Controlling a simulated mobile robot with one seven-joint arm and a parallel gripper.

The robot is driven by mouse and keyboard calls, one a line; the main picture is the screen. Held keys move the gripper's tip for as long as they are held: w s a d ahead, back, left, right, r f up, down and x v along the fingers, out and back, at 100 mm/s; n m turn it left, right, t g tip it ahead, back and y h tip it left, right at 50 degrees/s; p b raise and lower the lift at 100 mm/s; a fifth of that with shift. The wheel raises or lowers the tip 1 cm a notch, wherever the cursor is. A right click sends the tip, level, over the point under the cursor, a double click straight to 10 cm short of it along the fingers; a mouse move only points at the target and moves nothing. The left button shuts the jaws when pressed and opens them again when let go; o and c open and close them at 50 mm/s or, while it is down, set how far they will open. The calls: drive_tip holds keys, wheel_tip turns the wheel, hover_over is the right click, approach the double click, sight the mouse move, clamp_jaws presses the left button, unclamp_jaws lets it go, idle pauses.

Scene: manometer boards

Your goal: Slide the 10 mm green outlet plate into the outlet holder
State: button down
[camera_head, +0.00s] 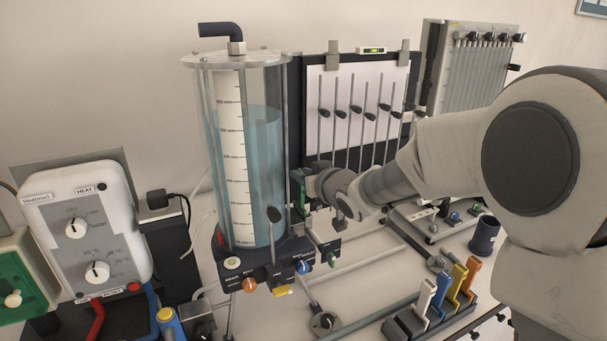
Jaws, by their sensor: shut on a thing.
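My gripper (313,184) is just right of the clear water tank, in front of the dark manometer board. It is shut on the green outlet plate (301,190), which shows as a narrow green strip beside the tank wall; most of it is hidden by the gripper. I cannot tell whether the plate touches anything else. The outlet holder cannot be made out clearly. A small green-marked fitting (331,246) sits below my gripper, right of the tank's base.
The tank (247,160) stands left of my gripper on a dark base with coloured knobs. A rack (405,325) with white, blue, yellow and orange plates stands at lower right. Pipes cross the bench. A dark cup (484,236) is right. A heater box (85,230) is left.

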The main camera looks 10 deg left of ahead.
drive_tip(key=shift+f+b, duration=0.8)
drive_tip(key=shift+f, duration=0.2)
drive_tip(key=c, duration=0.7)
unclamp_jaws()
drive_tip(key=shift+o, duration=0.2)
drive_tip(key=p+v, duration=0.2)
drive_tip(key=v, duration=1.5)
drive_tip(key=shift+s, duration=0.2)
drive_tip(key=shift+d+r, duration=0.1)
drive_tip(key=shift+d, duration=0.05)
